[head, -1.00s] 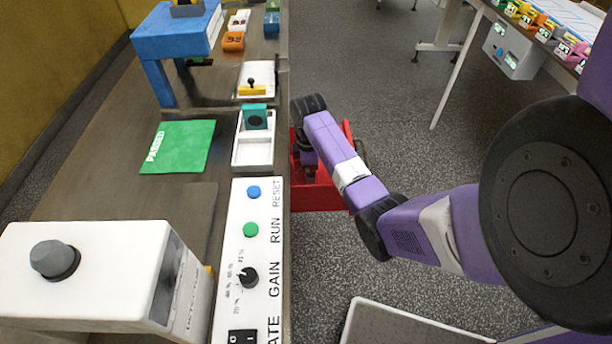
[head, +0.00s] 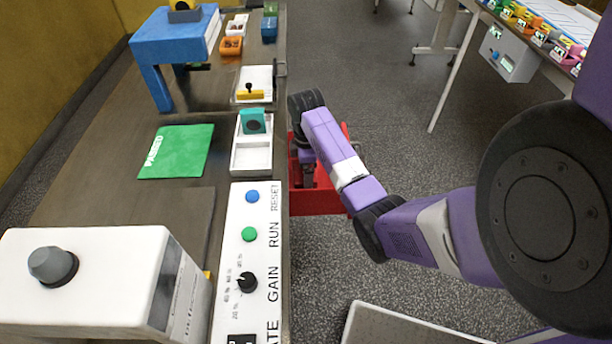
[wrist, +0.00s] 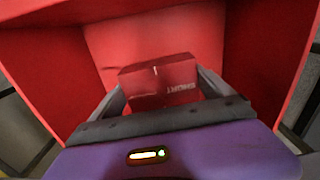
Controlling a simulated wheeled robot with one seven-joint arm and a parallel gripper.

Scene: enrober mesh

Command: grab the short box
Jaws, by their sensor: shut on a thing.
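A red open-topped box (head: 322,201) stands low beside the bench's right edge in the head view, partly hidden by my arm. Its red walls (wrist: 108,42) fill the wrist view. Between my fingers in the wrist view is a red block (wrist: 158,80) with white lettering that reads SHORT. I cannot tell whether this block is part of the red box or separate. My gripper (wrist: 160,88) is shut on the block, with a grey finger on each side. In the head view my gripper is down at the red box and mostly hidden by my arm.
The bench (head: 95,170) on the left holds a control panel (head: 256,275), a white detector (head: 95,275), a green mat (head: 176,151) and a blue stand (head: 178,42). A table with colored bins (head: 540,32) is at the upper right. Grey floor (head: 400,110) lies open between.

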